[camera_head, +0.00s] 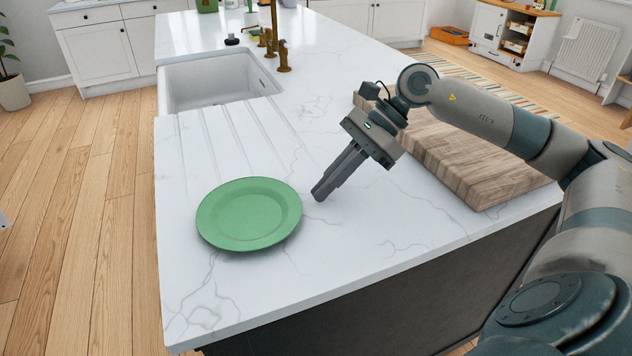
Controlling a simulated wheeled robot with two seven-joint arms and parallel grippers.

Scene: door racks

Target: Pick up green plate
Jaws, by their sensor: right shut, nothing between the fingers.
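A round green plate (249,214) lies flat on the white marble countertop (330,270), close to the counter's front left corner. My right gripper (320,194) comes in from the right and points down and to the left. Its fingers are shut and hold nothing. The fingertips are just to the right of the plate's rim, with a small gap in the picture; I cannot tell their exact height above the counter. My left gripper does not show.
A wooden cutting board (465,160) lies right of the plate, partly behind my right arm. A white sink (217,82) with brass taps (283,58) is set in the counter beyond the plate. The marble around the plate is clear.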

